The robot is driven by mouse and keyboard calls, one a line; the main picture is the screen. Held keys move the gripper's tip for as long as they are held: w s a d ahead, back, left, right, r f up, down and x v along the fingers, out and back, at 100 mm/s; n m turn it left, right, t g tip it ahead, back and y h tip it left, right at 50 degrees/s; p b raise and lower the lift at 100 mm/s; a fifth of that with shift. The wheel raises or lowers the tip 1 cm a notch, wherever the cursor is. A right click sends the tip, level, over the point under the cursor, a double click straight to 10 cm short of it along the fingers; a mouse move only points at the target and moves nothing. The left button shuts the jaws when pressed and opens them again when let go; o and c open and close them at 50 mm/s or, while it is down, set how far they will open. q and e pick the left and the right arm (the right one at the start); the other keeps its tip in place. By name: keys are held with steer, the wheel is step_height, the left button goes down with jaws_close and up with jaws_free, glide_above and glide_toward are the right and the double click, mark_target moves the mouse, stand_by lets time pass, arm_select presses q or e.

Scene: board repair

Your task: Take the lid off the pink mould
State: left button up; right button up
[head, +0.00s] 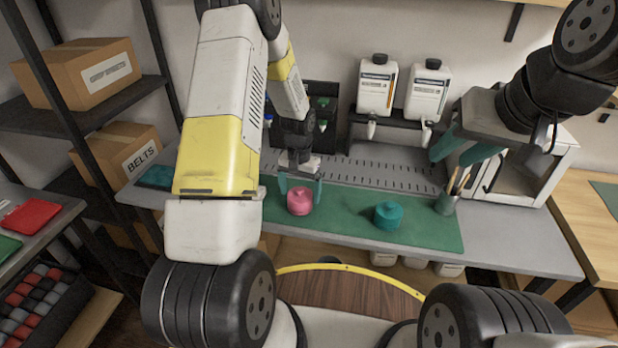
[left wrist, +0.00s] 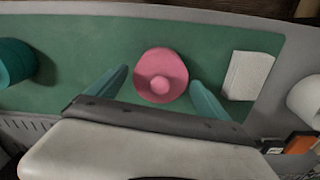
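The pink mould (head: 300,202) stands on the green mat (head: 345,215). In the left wrist view I look down on its round pink lid (left wrist: 150,68), which has a small knob in the middle. My left gripper (head: 301,190) is over the pink mould, its teal fingers apart, one on each side. In the left wrist view a gap shows between each finger and the lid. My right gripper (head: 468,152) is raised at the right, away from the mould, with its teal fingers spread and nothing between them.
A teal mould (head: 388,216) stands on the mat to the right, by a cup of tools (head: 446,204). A white block (left wrist: 248,76) lies beside the pink mould in the left wrist view. Two white dispensers (head: 376,88) are at the back. The mat's front is clear.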

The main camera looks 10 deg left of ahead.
arm_select(q)
steer(key=c, duration=1.1)
steer(key=shift+r, duration=0.15)
